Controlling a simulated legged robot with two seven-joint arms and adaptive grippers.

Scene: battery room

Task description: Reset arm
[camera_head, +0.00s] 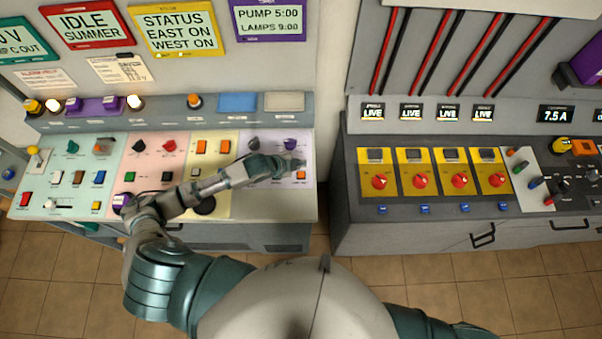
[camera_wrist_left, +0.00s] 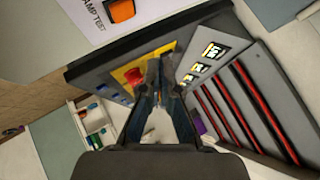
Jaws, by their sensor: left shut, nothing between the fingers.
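My left arm reaches in from the left over the sloped control panel of the left console (camera_head: 240,215). My left gripper (camera_head: 290,164) is shut and empty over the panel's right part, just above an orange switch (camera_head: 301,175). I cannot tell from the head view whether it touches the panel. In the left wrist view the gripper's fingers (camera_wrist_left: 160,72) come together in the middle. An orange button (camera_wrist_left: 121,10) beside a partly cut-off "AMP TEST" label shows at the top left there. My right arm shows only in part at the bottom, and its gripper is out of view.
The right console (camera_head: 440,222) has several yellow panels with red knobs (camera_head: 460,181) and lit "LIVE" displays (camera_head: 411,113). A gap separates the consoles. Signs hang above the left one, including a purple "PUMP 5:00" sign (camera_head: 268,19). Tiled floor (camera_head: 540,290) is clear in front.

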